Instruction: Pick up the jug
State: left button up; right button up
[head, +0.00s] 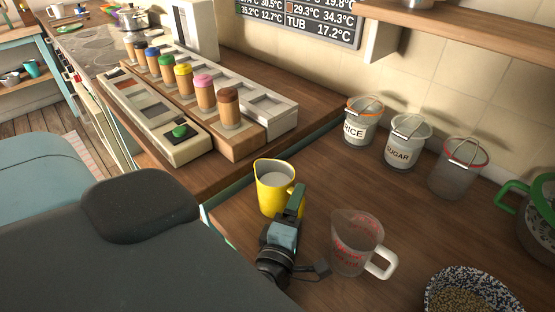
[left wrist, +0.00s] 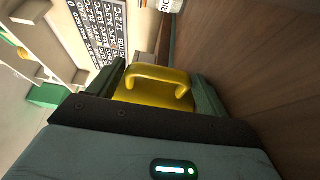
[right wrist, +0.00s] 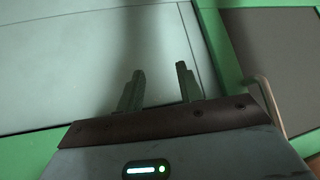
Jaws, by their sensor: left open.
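A yellow jug (head: 273,190) with a pale content stands on the wooden counter. My left gripper (head: 296,203) is at its handle side, low over the counter. In the left wrist view the yellow jug (left wrist: 152,90) and its handle show between the open fingers (left wrist: 160,85); I cannot tell whether they touch it. A clear measuring jug (head: 350,245) with red markings and a white handle stands to the right of the left gripper. My right gripper (right wrist: 160,90) shows only in the right wrist view, fingers apart and empty, before a pale green-edged panel.
Rice (head: 360,125), sugar (head: 402,153) and grey (head: 452,180) canisters stand along the wall. A speckled bowl (head: 432,297) and a green-handled pan (head: 540,225) are at the right. A rack with coloured-lid jars (head: 250,140) stands behind left. Bare counter lies between jugs and canisters.

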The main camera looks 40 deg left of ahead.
pick_arm(q)
jog(key=shift+x, duration=1.55)
jog(key=shift+r, duration=0.1)
jog(key=c, duration=1.2)
